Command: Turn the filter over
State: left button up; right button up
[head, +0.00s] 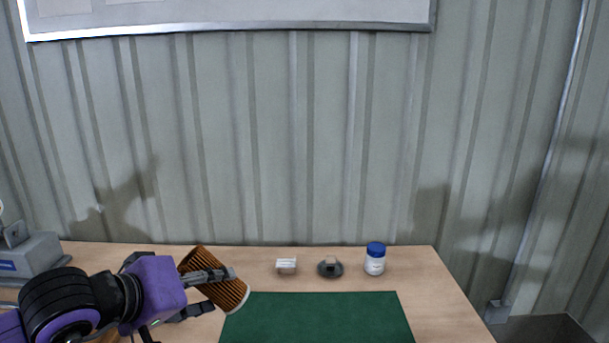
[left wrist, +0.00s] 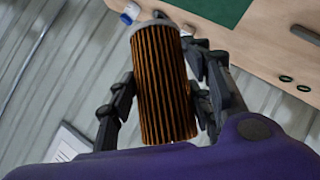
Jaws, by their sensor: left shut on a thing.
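The filter (head: 232,293) is a cylinder with orange-brown pleats and a pale grey end cap. My left gripper (head: 217,290) is shut on it, with one finger on each side. In the head view the filter is tilted, its pale cap low on the right near the mat's left edge and its other end up on the left. In the left wrist view the filter (left wrist: 165,90) sits between the two fingers, with the pale cap at the far end. The fingers hide part of its sides. My right gripper is not in view.
A green mat (head: 318,318) lies on the wooden table (head: 440,310), bare where visible. Behind it stand a small white item (head: 286,264), a dark round piece (head: 330,270) and a blue-lidded white jar (head: 375,265). A grey device (head: 35,257) stands at left. Two dark rings (left wrist: 295,83) show in the wrist view.

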pick_arm(q)
jog(key=m+b, duration=0.4)
jog(key=m, duration=0.1)
jog(key=shift+f+m, duration=0.1)
jog(key=shift+m, duration=0.2)
jog(key=shift+r, duration=0.3)
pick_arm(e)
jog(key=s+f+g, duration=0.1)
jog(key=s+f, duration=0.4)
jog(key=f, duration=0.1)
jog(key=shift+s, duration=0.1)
